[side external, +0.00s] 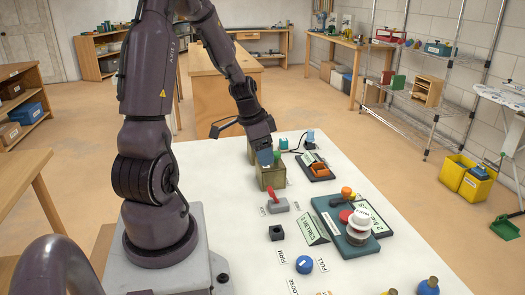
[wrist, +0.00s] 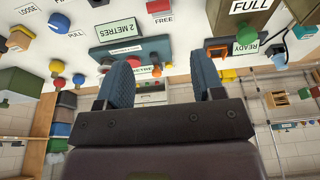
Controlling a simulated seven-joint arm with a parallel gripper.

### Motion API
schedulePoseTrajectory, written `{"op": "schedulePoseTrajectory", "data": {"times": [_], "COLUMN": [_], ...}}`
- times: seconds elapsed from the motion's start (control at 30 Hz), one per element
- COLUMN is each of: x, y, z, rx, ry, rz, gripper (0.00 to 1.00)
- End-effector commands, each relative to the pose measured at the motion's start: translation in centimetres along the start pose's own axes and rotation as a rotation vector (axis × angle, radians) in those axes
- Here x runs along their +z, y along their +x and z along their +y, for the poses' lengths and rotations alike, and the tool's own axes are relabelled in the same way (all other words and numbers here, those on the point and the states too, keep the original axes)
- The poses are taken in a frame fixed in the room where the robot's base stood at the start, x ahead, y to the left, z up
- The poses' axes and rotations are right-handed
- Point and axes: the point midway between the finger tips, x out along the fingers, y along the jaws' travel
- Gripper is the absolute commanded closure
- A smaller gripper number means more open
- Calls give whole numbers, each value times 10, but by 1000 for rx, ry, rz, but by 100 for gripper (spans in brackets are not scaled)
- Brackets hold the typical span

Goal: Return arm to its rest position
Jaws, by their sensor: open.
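My gripper (side external: 266,158) hangs at the end of my bent arm, over the far part of the white table. In the side view its fingertips are close to an olive-green box (side external: 270,177) on the table; I cannot tell whether they touch it. In the wrist view my gripper (wrist: 165,85) shows two blue padded fingers spread apart with nothing between them. The wrist picture appears upside down, with the table's objects along the top.
Shelves and yellow bins (side external: 467,180) stand beyond the table.

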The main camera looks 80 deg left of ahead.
Motion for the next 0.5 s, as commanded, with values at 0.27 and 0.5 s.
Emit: {"op": "schedulePoseTrajectory", "data": {"times": [0.27, 0.5], "x": [0, 7], "y": [0, 1], "z": [0, 9], "rx": [0, 41], "ry": [-1, -164], "rz": [0, -35], "gripper": [38, 38]}}
